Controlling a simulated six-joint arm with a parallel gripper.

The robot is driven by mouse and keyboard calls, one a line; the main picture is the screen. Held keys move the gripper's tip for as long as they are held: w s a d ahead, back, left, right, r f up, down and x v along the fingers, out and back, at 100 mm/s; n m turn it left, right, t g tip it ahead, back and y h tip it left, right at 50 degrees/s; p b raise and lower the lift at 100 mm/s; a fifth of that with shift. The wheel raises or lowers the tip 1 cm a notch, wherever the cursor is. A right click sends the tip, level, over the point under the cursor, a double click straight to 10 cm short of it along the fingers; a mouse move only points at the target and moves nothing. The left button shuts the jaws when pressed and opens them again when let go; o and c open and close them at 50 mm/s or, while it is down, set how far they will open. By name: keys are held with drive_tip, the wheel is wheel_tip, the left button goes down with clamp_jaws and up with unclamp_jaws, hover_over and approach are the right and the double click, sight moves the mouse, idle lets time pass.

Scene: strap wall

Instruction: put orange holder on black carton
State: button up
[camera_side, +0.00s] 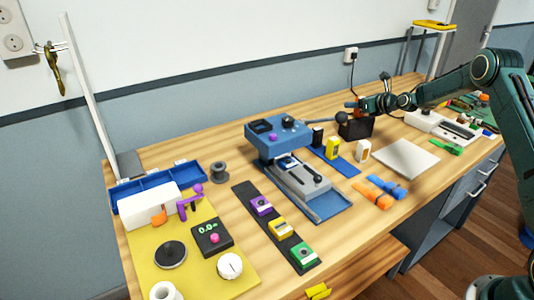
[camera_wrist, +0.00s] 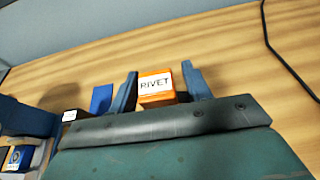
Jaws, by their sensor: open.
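The orange holder (camera_wrist: 158,99) has a white label reading RIVET. In the wrist view it sits between the two fingers of my gripper (camera_wrist: 160,88), which are open with a finger on each side of it. In the side view the orange holder (camera_side: 361,101) shows small at my gripper (camera_side: 358,104), at the top of the black carton (camera_side: 355,128). It looks to be on or just above the carton; I cannot tell whether they touch. The carton stands near the back edge of the bench. I cannot make it out in the wrist view.
A blue press (camera_side: 278,140) with a lever stands left of the carton. A white plate (camera_side: 405,158) lies in front, with orange and blue clamps (camera_side: 378,190) nearby. A white power strip (camera_side: 440,125) is to the right. A black cable (camera_wrist: 283,55) runs behind.

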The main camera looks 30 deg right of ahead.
drive_tip(key=shift+r, duration=0.2)
drive_tip(key=shift+v, duration=0.9)
drive_tip(key=v, duration=1)
drive_tip(key=shift+a+r, duration=0.1)
drive_tip(key=s+a+r+n+g, duration=0.1)
drive_tip(key=s+a+r+n, duration=0.3)
drive_tip(key=a+n, duration=0.25)
drive_tip(key=s+a+r+n+g+y, duration=0.1)
drive_tip(key=s+a+r+n+g, duration=0.1)
drive_tip(key=s+a+r+n, duration=0.35)
drive_tip(key=s+a+r+n+g, duration=0.1)
drive_tip(key=s+a+r+n, duration=0.1)
drive_tip(key=a+n, duration=0.55)
drive_tip(key=s+a+n+g, duration=0.2)
drive_tip(key=s+a+n, duration=0.2)
drive_tip(key=s+n, duration=0.4)
drive_tip(key=s+a+n+g+h, duration=0.1)
drive_tip(key=s+a+n, duration=0.4)
drive_tip(key=s, duration=1.3)
drive_tip(key=n+g, duration=0.1)
drive_tip(key=n, duration=0.2)
drive_tip(key=shift+s+a, duration=0.15)
drive_tip(key=shift+s, duration=0.05)
